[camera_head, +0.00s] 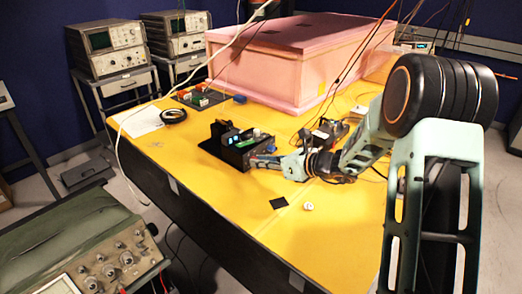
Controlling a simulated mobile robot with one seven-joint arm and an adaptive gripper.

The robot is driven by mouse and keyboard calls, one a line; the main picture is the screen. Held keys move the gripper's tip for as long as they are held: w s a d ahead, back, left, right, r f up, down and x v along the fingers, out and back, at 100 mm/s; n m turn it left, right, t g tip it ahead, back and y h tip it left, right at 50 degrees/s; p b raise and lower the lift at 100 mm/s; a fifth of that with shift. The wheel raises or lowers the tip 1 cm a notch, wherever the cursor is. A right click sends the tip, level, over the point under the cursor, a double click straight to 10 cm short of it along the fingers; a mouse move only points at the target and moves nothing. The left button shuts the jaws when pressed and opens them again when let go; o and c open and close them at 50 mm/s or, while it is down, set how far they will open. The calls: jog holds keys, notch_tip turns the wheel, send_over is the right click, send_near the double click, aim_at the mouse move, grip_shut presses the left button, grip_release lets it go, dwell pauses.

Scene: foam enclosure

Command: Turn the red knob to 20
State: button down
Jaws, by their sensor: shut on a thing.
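A small black instrument box (233,156) with lit blue displays stands on the yellow table. My gripper (256,161) reaches in from the right and is at the right part of the box's front panel. It is shut on what seems to be the red knob; the fingers hide the knob. The knob's pointer and scale cannot be read from here, so its setting does not show.
A pink foam enclosure (300,60) stands behind on the yellow table (190,150). A coiled black cable (173,115), circuit boards (200,97), a black square (279,203) and a small white round part (308,206) lie nearby. A white cable hangs at the left.

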jog(key=m+p, duration=0.1)
jog(key=p, duration=0.1)
jog(key=m+g+y+p, duration=0.1)
jog(key=m+p, duration=0.1)
jog(key=p, duration=0.1)
jog(key=shift+w+d+m+g+y+p, duration=0.2)
jog(key=shift+d+m+g+y+p, duration=0.05)
jog(key=shift+m+g+y+p, duration=0.15)
jog(key=m, duration=0.1)
jog(key=m+y+p, duration=0.1)
jog(key=m+g+y, duration=0.1)
jog(key=m, duration=0.1)
jog(key=shift+w+f+p, duration=0.15)
jog(key=shift+f+p, duration=0.15)
jog(key=shift+p, duration=0.1)
jog(key=c, duration=1.8)
grip_release()
jog(key=v, duration=1.2)
jog(key=shift+d+f, duration=0.1)
